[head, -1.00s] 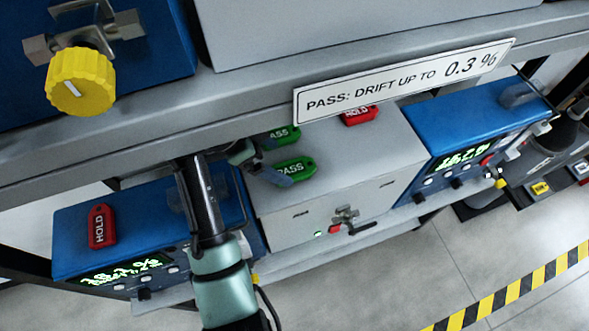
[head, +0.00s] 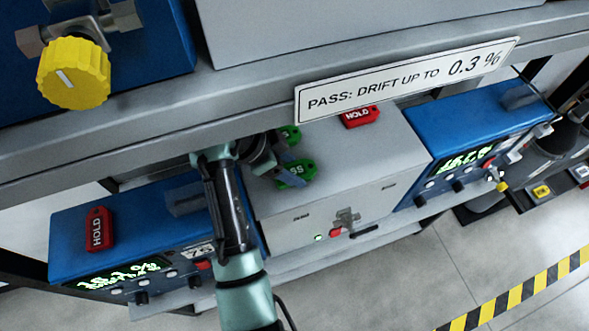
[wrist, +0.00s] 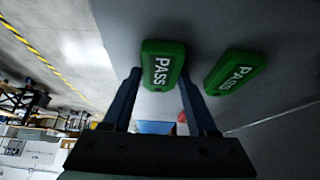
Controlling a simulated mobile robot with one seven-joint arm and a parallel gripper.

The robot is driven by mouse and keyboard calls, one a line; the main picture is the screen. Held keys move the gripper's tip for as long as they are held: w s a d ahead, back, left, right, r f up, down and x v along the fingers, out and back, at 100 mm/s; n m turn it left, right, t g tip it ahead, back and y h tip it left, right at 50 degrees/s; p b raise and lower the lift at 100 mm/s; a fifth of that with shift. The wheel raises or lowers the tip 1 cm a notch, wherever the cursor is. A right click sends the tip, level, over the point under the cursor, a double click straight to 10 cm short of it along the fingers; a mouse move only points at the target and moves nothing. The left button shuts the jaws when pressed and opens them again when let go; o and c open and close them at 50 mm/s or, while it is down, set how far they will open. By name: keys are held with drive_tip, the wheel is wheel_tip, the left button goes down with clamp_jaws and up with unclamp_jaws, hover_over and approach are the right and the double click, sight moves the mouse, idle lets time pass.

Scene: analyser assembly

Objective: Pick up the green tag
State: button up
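Two green PASS tags lie on top of the grey box. One green tag (head: 297,174) is nearer the box's front and the other (head: 290,133) is farther back; my gripper partly covers both. In the wrist view one green tag (wrist: 163,65) lies ahead of the fingers, in line with the gap between them. The other green tag (wrist: 236,72) lies to the right, outside the right finger. My gripper (wrist: 160,73) is open and empty, its fingertips close to the first tag. It also shows in the head view (head: 284,157), low over the box. Contact cannot be told.
A red HOLD tag (head: 359,116) lies at the back of the grey box (head: 340,160). Another red HOLD tag (head: 98,229) lies on the left blue analyser (head: 70,245). A shelf edge (head: 180,115) with a PASS sign (head: 400,80) overhangs the back. A right blue analyser (head: 470,115) stands beside the box.

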drive_tip(key=c, duration=0.8)
drive_tip(key=shift+r, duration=0.1)
